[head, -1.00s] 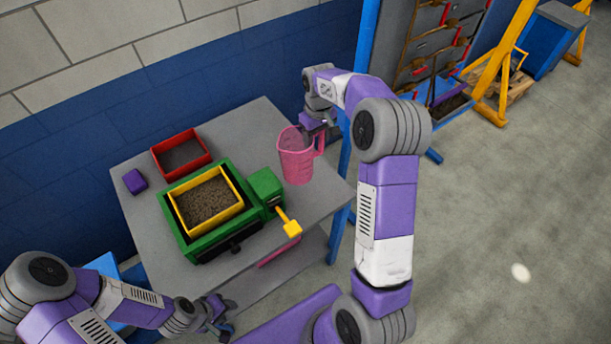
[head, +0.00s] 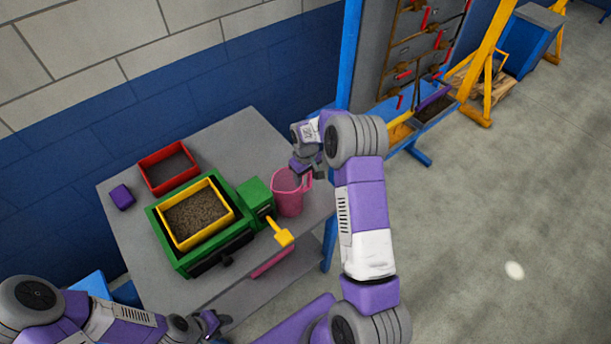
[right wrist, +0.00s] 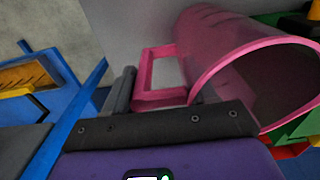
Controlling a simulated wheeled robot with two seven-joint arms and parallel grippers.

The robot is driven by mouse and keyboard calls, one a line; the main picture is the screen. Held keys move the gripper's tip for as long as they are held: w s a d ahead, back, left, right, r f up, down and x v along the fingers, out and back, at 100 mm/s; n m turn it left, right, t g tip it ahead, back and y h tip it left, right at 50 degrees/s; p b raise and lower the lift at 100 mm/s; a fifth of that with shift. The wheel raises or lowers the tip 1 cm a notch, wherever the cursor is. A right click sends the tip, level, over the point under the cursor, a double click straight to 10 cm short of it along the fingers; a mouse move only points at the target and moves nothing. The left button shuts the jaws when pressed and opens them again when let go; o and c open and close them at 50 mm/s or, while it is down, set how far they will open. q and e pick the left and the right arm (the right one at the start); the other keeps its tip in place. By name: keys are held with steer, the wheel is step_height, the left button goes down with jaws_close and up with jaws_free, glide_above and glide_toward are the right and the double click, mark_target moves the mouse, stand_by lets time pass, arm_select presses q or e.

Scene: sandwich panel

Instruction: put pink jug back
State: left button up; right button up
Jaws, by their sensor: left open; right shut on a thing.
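The pink jug (head: 288,197) is upright at the right end of the grey table, just right of the green machine's box. I cannot tell whether its base touches the table. My right gripper (head: 310,176) is shut on the jug's handle. In the right wrist view the jug (right wrist: 215,45) opens toward the right, with its pink handle (right wrist: 146,72) between the dark fingers. The jug's inside is dark and its contents cannot be made out. My left gripper (head: 216,324) is open and empty, low in front of the table.
On the table (head: 235,130) a yellow tray (head: 229,191) of brown grains sits in the green machine (head: 190,262). A yellow handle (head: 283,236) sticks out near the jug. A red tray (head: 144,170) and purple block (head: 121,197) lie left. A blue post (head: 347,60) stands right.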

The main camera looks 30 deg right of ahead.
steer(key=shift+f, duration=0.1)
steer(key=o, duration=1.3)
steer(key=shift+r, duration=0.3)
step_height(320, 180, up, 12)
steer(key=shift+f, duration=0.1)
